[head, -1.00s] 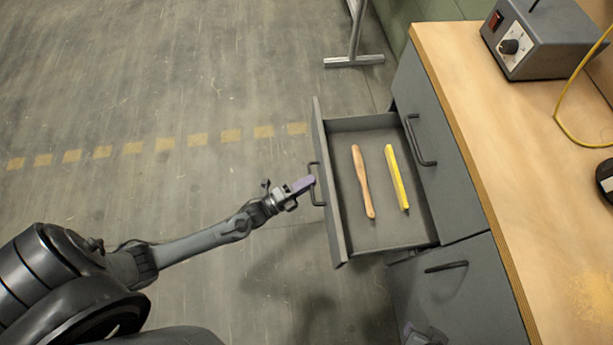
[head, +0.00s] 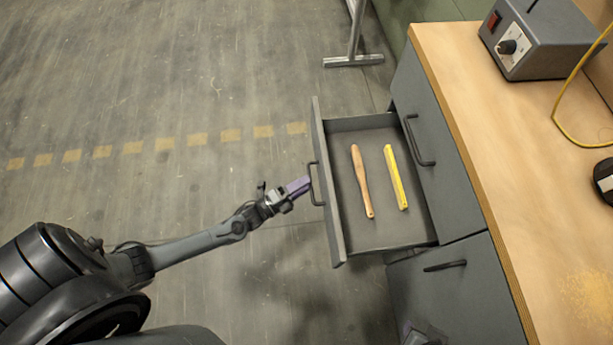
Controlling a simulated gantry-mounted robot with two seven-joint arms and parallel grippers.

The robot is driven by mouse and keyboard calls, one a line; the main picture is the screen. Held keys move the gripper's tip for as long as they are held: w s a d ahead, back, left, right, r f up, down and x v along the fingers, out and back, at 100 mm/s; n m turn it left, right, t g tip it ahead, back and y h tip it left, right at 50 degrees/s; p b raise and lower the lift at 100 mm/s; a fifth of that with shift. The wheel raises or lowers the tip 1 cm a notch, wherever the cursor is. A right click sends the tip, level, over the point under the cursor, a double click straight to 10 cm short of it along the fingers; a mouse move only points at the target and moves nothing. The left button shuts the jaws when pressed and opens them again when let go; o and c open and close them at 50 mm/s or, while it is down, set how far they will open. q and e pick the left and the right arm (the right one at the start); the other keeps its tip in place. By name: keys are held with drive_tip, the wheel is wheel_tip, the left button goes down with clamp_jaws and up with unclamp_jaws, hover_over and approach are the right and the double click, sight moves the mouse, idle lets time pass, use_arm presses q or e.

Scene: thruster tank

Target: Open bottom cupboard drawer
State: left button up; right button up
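A grey drawer (head: 338,213) in the cupboard's upper part stands pulled out toward the left. My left gripper (head: 303,186), with purple fingers, is at this drawer's dark handle (head: 316,184). Its fingertips meet or nearly meet the handle; whether they are closed around it is too small to tell. Below and to the right is a closed grey front (head: 450,300) with its own dark handle (head: 445,266). A small grey part at the bottom edge, before this front, looks like my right gripper (head: 422,334), mostly cut off; its fingers cannot be made out.
A wooden-handled tool (head: 361,182) and a yellow bar (head: 395,177) lie in the open drawer. Another closed front (head: 432,125) is above right. The wooden worktop (head: 500,150) carries a grey control box (head: 540,38) and a yellow cable (head: 562,122). The floor left is clear.

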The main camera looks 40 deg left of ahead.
use_arm(q)
drive_tip(key=p+v, duration=0.1)
drive_tip(key=v, duration=0.8)
drive_tip(key=shift+s+p, duration=0.2)
drive_tip(key=shift+p, duration=0.15)
